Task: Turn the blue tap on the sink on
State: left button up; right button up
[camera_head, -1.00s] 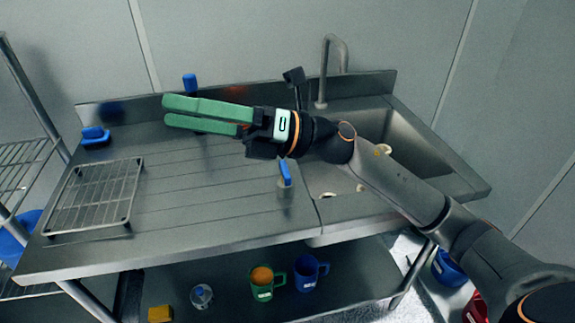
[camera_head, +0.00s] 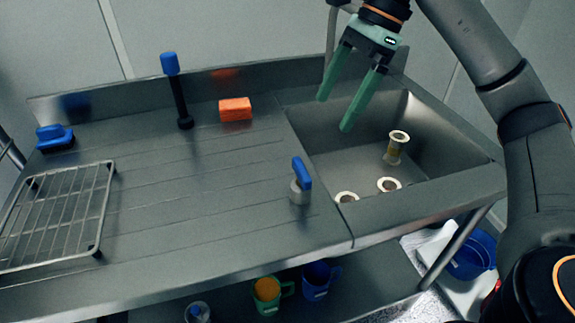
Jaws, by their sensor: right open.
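The blue tap handle (camera_head: 302,172) stands on a short steel base at the front left corner of the sink basin (camera_head: 440,150). It leans slightly. My right gripper (camera_head: 335,112) is open with green fingers pointing down over the back left part of the basin. It is empty and apart from the blue handle, above and behind it in the picture. My left gripper is not in view.
Several metal cups or spools, one of them upright (camera_head: 396,148), are in the basin. An orange sponge (camera_head: 235,109), a blue-topped brush (camera_head: 178,90), a blue brush (camera_head: 54,138) and a wire rack (camera_head: 57,215) are on the drainboard. Mugs stand on the shelf below.

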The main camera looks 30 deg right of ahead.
aim_at(303, 168)
jog(key=b+x, duration=0.2)
jog(key=x, duration=1)
jog(key=shift+w+f, duration=0.1)
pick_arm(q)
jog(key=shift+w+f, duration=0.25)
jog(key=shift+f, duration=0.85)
pick_arm(e)
jog(key=shift+w+a+f, duration=0.1)
jog(key=shift+a+f, duration=0.15)
jog(key=shift+f, duration=0.4)
jog(key=shift+c, duration=0.2)
jog(key=c, duration=1)
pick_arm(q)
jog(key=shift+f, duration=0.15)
